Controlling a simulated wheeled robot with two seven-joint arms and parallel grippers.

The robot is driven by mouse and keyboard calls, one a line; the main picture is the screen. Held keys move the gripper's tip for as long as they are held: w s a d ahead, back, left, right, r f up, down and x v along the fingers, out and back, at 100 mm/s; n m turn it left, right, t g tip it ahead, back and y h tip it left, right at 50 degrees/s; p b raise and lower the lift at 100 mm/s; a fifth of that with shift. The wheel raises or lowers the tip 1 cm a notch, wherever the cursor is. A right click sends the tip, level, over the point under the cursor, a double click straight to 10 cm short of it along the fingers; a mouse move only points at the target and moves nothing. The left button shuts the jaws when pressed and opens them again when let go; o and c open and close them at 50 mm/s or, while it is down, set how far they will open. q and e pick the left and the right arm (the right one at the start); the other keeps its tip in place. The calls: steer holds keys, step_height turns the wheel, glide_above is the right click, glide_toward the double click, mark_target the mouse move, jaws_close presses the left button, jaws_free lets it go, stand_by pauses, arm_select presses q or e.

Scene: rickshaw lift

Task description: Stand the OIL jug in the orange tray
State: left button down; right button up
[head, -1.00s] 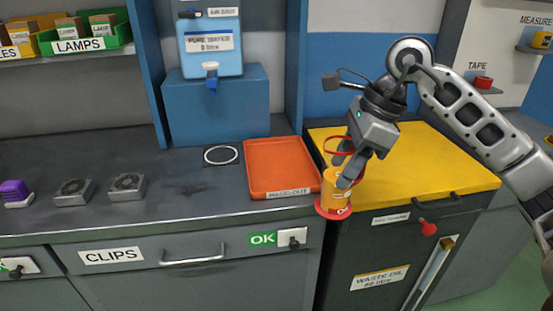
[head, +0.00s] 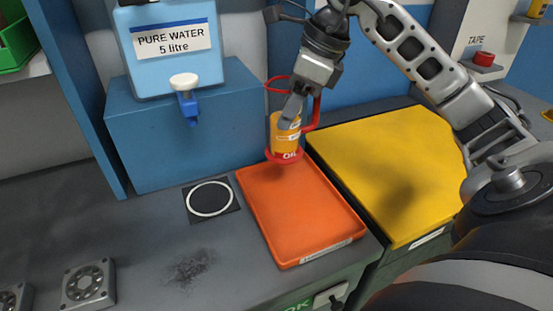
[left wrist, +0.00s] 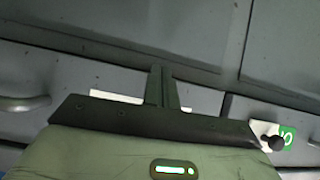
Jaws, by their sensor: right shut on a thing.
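The OIL jug (head: 285,140) is yellow-orange with a red base rim and red handle, and part of its label shows. My right gripper (head: 292,110) is shut on it near its top and holds it roughly upright. The jug shows at the back edge of the orange tray (head: 300,220); I cannot tell whether its base touches the tray. The tray lies empty on the grey bench, with a label on its front rim. My left gripper (left wrist: 162,85) shows only in the left wrist view, shut and empty, in front of grey drawer fronts.
A blue PURE WATER container (head: 170,45) with a tap stands on a blue block (head: 180,130) behind left. A white ring on a black square (head: 209,198) lies left of the tray. A yellow lid (head: 390,165) is on the right. A grey vented block (head: 88,285) sits front left.

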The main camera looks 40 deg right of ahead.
mark_target(291, 148)
steer(key=f, duration=0.3)
steer(key=shift+s+f, duration=0.2)
steer(key=shift+s, duration=0.1)
steer(key=shift+w+f+b, duration=0.1)
steer(key=shift+f+b, duration=0.3)
steer(key=shift+f, duration=2.15)
steer(key=shift+f, duration=0.25)
steer(key=o, duration=1.1)
steer(key=shift+r, duration=0.1)
steer(key=v, duration=1.2)
steer(key=shift+r, duration=0.2)
